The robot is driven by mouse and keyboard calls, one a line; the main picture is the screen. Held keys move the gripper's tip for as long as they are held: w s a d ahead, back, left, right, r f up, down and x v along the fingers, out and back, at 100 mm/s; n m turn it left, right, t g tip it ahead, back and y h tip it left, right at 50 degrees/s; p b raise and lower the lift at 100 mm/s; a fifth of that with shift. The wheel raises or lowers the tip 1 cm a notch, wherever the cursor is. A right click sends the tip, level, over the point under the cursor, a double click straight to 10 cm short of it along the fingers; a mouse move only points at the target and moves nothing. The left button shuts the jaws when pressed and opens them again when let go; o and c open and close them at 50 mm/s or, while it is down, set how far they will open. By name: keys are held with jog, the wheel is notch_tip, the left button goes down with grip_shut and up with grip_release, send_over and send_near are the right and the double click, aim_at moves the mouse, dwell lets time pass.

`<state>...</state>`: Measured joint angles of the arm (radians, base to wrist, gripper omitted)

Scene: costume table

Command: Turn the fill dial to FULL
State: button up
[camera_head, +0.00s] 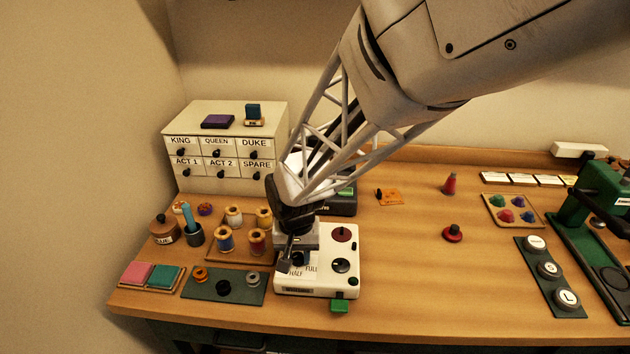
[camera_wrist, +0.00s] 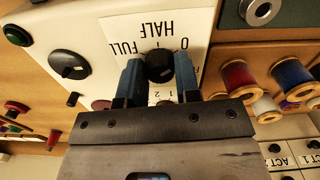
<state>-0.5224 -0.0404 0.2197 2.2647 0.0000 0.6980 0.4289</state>
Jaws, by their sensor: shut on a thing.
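The white machine box (camera_head: 318,285) stands at the front of the table, left of centre. My gripper (camera_wrist: 158,76) is shut on this knob, one blue-grey finger on each side. In the head view my gripper (camera_head: 292,264) comes down over the left part of the box and hides much of the dial. The FULL and HALF labels (camera_head: 306,271) show beside it. I cannot tell clearly which mark the dial points to.
Thread spools (camera_head: 226,238) stand in a tray close on the left, and a green mat (camera_head: 205,286) lies in front.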

aim_at(298, 256)
jog(key=n, duration=0.5)
jog(key=shift+n, duration=0.3)
jog(key=n, duration=0.5)
jog(key=shift+n, duration=0.3)
jog(key=n, duration=1.1)
jog(key=shift+n, duration=0.3)
jog(key=o, duration=0.9)
jog(key=shift+r, duration=0.1)
jog(key=shift+r, duration=3.85)
